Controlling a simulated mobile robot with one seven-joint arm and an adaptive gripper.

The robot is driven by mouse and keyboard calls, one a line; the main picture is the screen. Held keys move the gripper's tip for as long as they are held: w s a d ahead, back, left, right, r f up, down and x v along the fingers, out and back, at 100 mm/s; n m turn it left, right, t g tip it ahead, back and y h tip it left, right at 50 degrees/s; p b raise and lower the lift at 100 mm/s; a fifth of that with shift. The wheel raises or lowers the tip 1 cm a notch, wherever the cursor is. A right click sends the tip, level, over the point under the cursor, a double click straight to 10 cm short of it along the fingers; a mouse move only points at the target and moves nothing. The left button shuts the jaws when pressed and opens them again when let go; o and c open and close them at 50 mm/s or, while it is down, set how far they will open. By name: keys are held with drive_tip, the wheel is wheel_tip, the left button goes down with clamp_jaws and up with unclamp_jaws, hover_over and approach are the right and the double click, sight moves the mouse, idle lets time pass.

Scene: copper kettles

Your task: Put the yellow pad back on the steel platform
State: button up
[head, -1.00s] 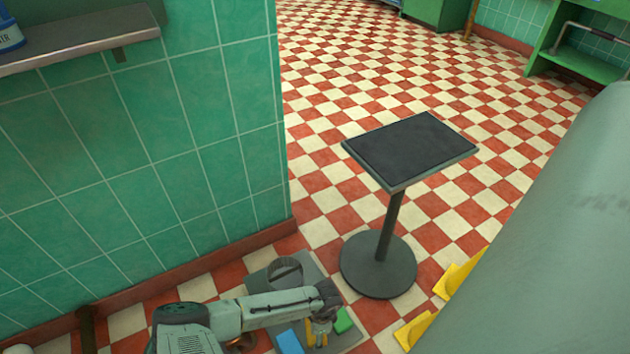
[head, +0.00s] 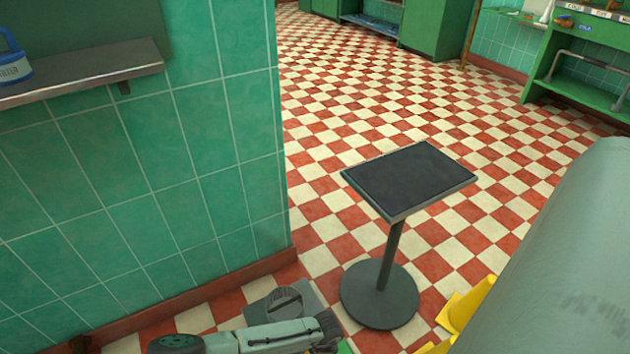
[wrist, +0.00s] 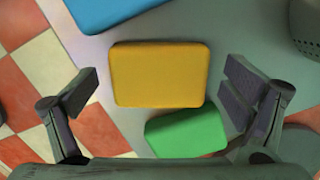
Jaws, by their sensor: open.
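The yellow pad (wrist: 160,74) is a rounded block in the middle of the wrist view, over a grey surface (wrist: 225,40). My gripper (wrist: 158,92) is open, with one finger to the left of the pad and one to the right, both apart from it in the picture. Whether the pad touches the surface is hard to tell. In the head view a grey platform (head: 312,296) shows partly behind my arm, and the yellow pad is out of frame. I cannot tell for sure whether this is the steel platform.
A blue pad (wrist: 110,8) and a green pad (wrist: 187,132) lie close to the yellow one. A dark-topped pedestal table (head: 395,222) stands beyond. A green tiled wall (head: 150,180) is at left, yellow objects (head: 465,303) at right.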

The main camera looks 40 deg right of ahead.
wheel_tip(320, 180, up, 12)
drive_tip(key=d+p, duration=0.1)
drive_tip(key=p, duration=0.1)
drive_tip(key=shift+s+f, duration=0.2)
drive_tip(key=shift+s, duration=0.25)
drive_tip(key=shift+d, duration=0.1)
